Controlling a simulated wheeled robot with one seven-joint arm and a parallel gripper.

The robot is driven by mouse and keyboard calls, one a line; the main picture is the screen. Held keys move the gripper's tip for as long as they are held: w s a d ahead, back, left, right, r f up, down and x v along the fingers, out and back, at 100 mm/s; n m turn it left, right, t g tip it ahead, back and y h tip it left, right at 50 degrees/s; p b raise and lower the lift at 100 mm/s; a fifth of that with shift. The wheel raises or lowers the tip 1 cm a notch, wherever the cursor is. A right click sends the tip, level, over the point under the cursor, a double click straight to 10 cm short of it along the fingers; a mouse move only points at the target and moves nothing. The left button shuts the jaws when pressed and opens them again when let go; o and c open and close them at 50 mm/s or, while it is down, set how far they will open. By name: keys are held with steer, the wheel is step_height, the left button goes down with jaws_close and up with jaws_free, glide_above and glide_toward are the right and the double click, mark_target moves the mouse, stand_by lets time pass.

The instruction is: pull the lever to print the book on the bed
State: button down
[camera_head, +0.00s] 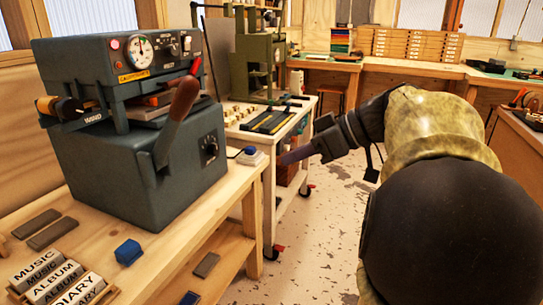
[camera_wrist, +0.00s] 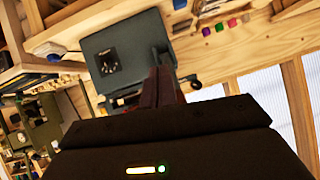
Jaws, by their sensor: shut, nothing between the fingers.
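A dark grey-blue press (camera_head: 135,165) stands on a wooden bench in the head view. Its lever (camera_head: 177,112), with a brown handle, rises upright at its right front. The press bed (camera_head: 165,112) is partly hidden behind the lever; a small orange-red thing shows above it, and I cannot tell whether it is the book. My gripper (camera_head: 283,160) is shut and empty, to the right of the press and apart from the lever. In the wrist view, my gripper (camera_wrist: 161,72) points toward the press side (camera_wrist: 125,60) with its black knob. The lever is not clearly visible there.
A blue block (camera_head: 128,252), grey bars and title blocks (camera_head: 62,280) lie at the front. A white cart (camera_head: 285,125) stands behind. The floor (camera_head: 320,225) between bench and arm is open.

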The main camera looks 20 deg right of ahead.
steer(key=v, duration=0.4)
steer(key=shift+s+d+f, duration=0.1)
steer(key=shift+s+f, duration=0.05)
steer(key=shift+f, duration=0.15)
steer(key=shift+f, duration=0.1)
stand_by(0.9)
steer(key=s+a+f+m+g+h, duration=0.1)
steer(key=a+f+m+g+h, duration=0.3)
steer(key=f, duration=0.7)
steer(key=s+a+f+m+t+h, duration=0.1)
steer(key=s+a+f+h, duration=0.1)
steer(key=a+f, duration=0.65)
steer(key=s+a+f+m+g+h, duration=0.1)
steer(key=a+f+m+g+h, duration=0.15)
steer(key=f, duration=1.05)
step_height(320, 180, up, 32)
steer(key=p, duration=3.3)
steer(key=shift+d+r, duration=0.25)
steer(key=shift+d, duration=0.05)
steer(key=shift+m+t, duration=0.25)
steer(key=shift+d, duration=0.1)
